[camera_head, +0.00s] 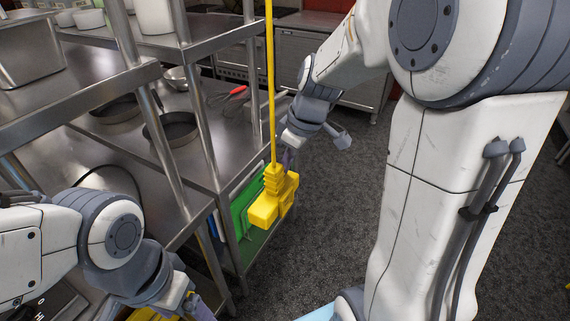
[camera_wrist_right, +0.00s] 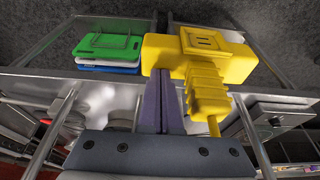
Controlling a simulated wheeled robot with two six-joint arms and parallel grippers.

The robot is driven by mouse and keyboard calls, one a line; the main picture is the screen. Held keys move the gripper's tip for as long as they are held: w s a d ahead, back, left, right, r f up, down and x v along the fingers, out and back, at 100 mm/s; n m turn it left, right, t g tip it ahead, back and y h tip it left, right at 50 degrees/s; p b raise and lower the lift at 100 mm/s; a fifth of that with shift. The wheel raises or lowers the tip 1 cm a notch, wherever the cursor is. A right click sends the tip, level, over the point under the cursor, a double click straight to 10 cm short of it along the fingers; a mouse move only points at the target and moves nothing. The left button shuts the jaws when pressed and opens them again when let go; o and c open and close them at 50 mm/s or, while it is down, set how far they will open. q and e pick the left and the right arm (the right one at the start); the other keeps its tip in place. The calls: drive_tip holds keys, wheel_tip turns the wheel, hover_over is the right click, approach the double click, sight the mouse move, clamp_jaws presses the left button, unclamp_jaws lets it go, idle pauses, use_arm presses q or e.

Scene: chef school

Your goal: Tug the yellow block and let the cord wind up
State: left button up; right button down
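The yellow block (camera_head: 273,201) hangs upright from a taut yellow cord (camera_head: 270,90) that runs up out of the head view. It has a ridged neck and a wider lower body. My right gripper (camera_head: 287,160) is right behind the block's neck in the head view, partly hidden by it. In the right wrist view its two purple fingers (camera_wrist_right: 164,76) lie together beside the neck of the block (camera_wrist_right: 205,66), tips at the block's body. I see nothing between them; contact is unclear. My left gripper (camera_head: 196,306) is low at the left, mostly cut off.
Steel shelving (camera_head: 190,195) stands left of the block, with dark pans (camera_head: 172,128) and a red-handled utensil (camera_head: 236,92) on it. Green boards (camera_head: 240,212) stand on a lower level, close behind the block. The dark floor (camera_head: 325,225) is open to the right.

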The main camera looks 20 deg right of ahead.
drive_tip(key=shift+f, duration=0.4)
